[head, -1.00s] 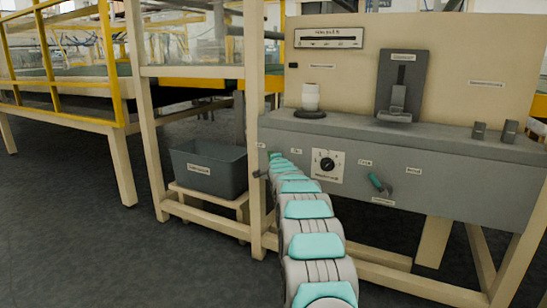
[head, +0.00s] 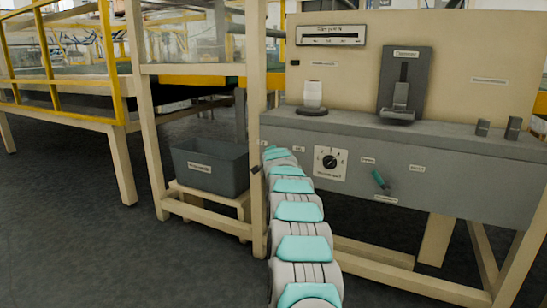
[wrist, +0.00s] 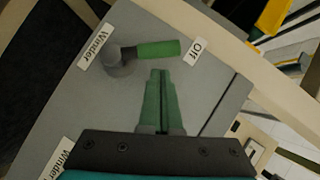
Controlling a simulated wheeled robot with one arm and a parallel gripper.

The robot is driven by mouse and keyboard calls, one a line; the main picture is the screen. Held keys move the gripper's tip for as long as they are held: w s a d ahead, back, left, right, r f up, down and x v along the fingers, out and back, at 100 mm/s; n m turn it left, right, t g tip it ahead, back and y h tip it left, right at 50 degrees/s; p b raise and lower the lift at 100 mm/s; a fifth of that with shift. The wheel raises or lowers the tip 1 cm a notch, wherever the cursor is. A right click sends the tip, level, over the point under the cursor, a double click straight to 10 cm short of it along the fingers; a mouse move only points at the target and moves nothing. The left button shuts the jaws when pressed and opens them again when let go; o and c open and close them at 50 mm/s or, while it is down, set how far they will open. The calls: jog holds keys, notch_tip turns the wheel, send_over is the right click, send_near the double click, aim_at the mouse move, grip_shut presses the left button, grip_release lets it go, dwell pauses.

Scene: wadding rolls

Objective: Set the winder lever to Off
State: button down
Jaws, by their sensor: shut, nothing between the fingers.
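The winder lever (wrist: 155,49) shows in the wrist view, with a green grip on a grey pivot. Its grip points right, and its end is close beside the Off label (wrist: 195,51). The Winder label (wrist: 96,46) is left of the pivot. My gripper (wrist: 162,73) has its green fingers shut with nothing between them. The fingertips are just below the grip in the picture; a small gap shows, but I cannot judge the depth. In the head view my arm reaches the left end of the grey panel and hides this lever and the fingers.
On the grey panel (head: 455,184) are a dial (head: 330,161) and another lever with a teal grip (head: 381,180). A slotted slider control (head: 402,90) and a white cylinder (head: 313,94) are above. A cream post (head: 254,110) and a dark bin (head: 210,165) are left of my arm.

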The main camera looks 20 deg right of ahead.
jog(key=shift+w+a+n+g+b, duration=0.45)
jog(key=shift+w+n+g, duration=0.2)
jog(key=shift+n+g, duration=0.05)
jog(key=shift+w+a, duration=0.1)
jog(key=shift+a, duration=0.05)
dwell(0.4)
dwell(0.3)
jog(key=d+r+b+v, duration=0.1)
jog(key=b+v, duration=0.3)
jog(key=v, duration=0.8)
jog(key=shift+s+d+r, duration=0.3)
jog(key=shift+s+d, duration=0.1)
jog(key=shift+s, duration=0.15)
dwell(0.4)
